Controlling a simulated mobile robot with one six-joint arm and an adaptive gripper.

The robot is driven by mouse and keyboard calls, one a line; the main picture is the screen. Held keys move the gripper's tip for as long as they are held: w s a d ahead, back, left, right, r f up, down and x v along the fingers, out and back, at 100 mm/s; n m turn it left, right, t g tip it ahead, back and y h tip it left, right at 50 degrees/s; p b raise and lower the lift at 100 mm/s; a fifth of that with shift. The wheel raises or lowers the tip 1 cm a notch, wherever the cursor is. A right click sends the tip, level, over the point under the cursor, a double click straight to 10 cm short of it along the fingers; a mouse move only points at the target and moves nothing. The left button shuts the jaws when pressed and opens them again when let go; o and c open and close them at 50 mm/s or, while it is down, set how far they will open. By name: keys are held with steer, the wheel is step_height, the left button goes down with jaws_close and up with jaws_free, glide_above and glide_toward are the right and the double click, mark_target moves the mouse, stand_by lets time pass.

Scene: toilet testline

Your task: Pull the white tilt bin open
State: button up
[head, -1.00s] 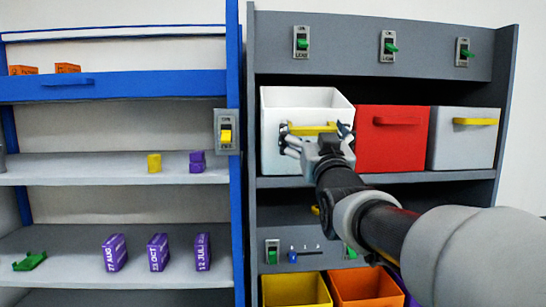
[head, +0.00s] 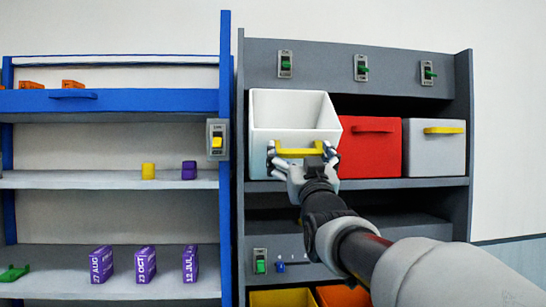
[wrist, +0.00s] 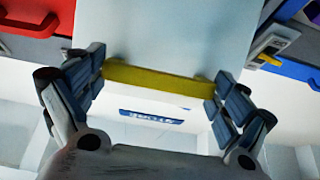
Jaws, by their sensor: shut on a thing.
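The white tilt bin (head: 292,108) sits at the left of the upper bin row in the grey shelf unit. It is tilted forward, and its open top and inside show in the head view. Its yellow handle (head: 299,152) is on the front face. My gripper (head: 300,158) is at the handle, with one finger at each end of it. In the wrist view the handle (wrist: 160,80) spans between the two fingers, and my gripper (wrist: 159,92) is shut on it. The bin's front face (wrist: 165,30) fills the upper middle there.
A red bin (head: 369,148) and a light grey bin (head: 434,148) stand to the right of the white bin. Green switches (head: 361,68) line the panel above. A blue-framed shelf (head: 226,200) with a yellow switch (head: 217,140) stands close on the left.

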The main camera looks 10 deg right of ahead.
steer(key=shift+f+b, duration=0.3)
steer(key=shift+f, duration=0.45)
steer(key=o, duration=1.2)
steer(key=shift+c, duration=0.2)
steer(key=shift+o, duration=0.2)
steer(key=shift+w+d, duration=0.1)
steer(key=shift+w, duration=0.15)
steer(key=shift+s+r, duration=0.2)
steer(key=shift+s, duration=0.05)
steer(key=v, duration=1.2)
